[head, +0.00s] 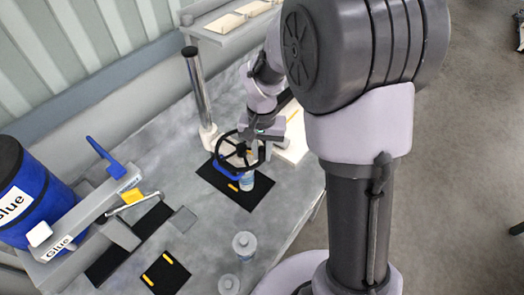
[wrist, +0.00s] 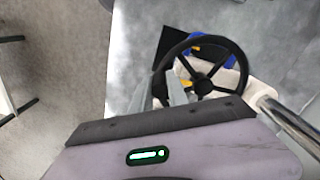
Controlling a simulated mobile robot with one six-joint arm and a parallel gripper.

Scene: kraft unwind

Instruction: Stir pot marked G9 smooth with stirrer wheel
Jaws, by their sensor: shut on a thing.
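The black stirrer wheel (head: 241,150) sits above a black mat (head: 224,192) on the grey bench. It also shows in the wrist view (wrist: 203,86), with its hub and spokes. A pale pot (head: 247,183) stands under it, beside a blue holder (head: 229,171); the wheel partly hides it and I cannot read any G9 mark. My gripper (head: 259,144) is at the wheel's right side in the head view. In the wrist view its fingers (wrist: 169,91) are shut on the wheel's near-left rim.
A steel post (head: 198,88) rises behind the wheel. Two pale pots (head: 244,244) stand at the bench's front edge. A blue glue drum (head: 38,195) and a blue-handled lever device (head: 104,158) fill the left. A shelf (head: 222,28) with pale blocks is at the back.

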